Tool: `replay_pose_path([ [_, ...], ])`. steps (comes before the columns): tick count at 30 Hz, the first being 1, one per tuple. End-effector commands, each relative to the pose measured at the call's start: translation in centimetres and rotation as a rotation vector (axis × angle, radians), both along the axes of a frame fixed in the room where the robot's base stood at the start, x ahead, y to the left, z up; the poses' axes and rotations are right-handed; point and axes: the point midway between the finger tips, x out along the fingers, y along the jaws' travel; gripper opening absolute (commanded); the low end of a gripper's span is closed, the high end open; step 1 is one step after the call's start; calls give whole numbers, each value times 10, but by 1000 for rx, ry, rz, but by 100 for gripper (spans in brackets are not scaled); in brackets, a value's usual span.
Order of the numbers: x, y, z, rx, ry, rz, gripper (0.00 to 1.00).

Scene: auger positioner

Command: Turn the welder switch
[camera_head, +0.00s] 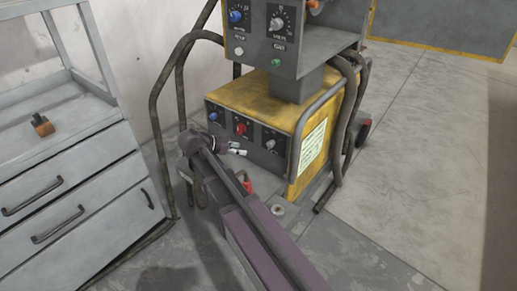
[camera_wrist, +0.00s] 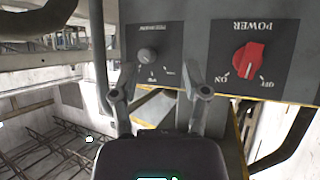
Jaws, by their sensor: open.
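The welder (camera_head: 240,95) is a yellow box with a dark front panel. A red switch (camera_head: 241,127) sits mid-panel; the wrist view shows it upside down as a red knob (camera_wrist: 249,60) labelled POWER, with ON and OFF marks. My gripper (camera_head: 236,148) is in front of the lower panel, below the red switch. In the wrist view my gripper (camera_wrist: 158,85) is open and empty, its two fingers apart. A grey knob (camera_wrist: 148,55) shows between and beyond the fingers, with the red switch off to their right. No contact with either knob is visible.
The panel also has a blue knob (camera_head: 214,116). An upper control unit (camera_head: 280,40) stands above the welder. Dark cables and pipes (camera_head: 160,110) run on its left side. A grey drawer cabinet (camera_head: 75,185) stands at left. The floor at right (camera_head: 410,150) is clear.

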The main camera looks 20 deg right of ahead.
Motion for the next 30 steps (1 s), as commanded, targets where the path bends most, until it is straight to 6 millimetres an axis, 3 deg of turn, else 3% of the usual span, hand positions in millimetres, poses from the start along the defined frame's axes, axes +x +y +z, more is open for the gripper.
replay_pose_path([
  [30, -73, -34, 31, 319, 525, 329, 59],
])
